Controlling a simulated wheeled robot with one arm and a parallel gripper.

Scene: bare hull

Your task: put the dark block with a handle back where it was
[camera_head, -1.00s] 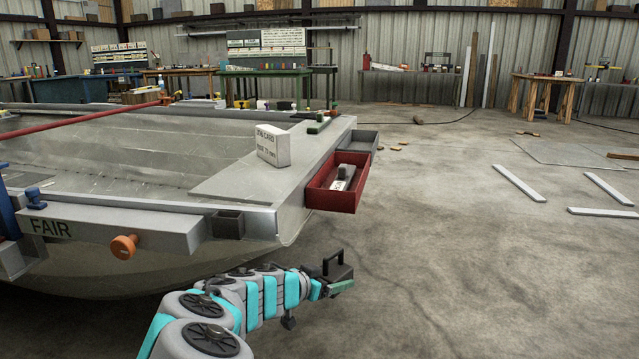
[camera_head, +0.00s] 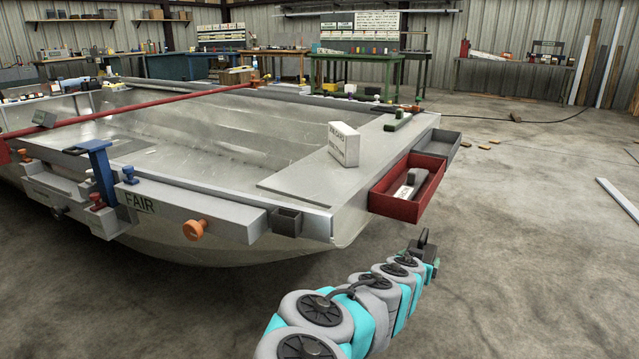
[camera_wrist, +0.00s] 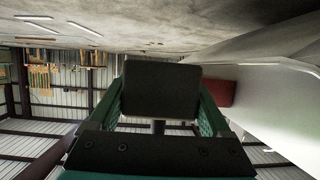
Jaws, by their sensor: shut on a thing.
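My gripper (camera_head: 430,262) is at the end of my outstretched arm, over the open floor in front of the hull's right corner. It is shut on the dark block with a handle (camera_head: 422,243), which is held clear of any surface. In the wrist view the dark block (camera_wrist: 160,90) fills the middle, between the green fingers. The red tray (camera_head: 377,199) hangs on the hull's right side, up and slightly left of the gripper. A light block with a dark top (camera_head: 408,190) lies in it. A grey tray (camera_head: 447,147) sits just behind the red one.
A white lettered block (camera_head: 344,146) stands on the hull's grey deck (camera_head: 300,180). Clear concrete floor (camera_head: 540,260) lies to the right.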

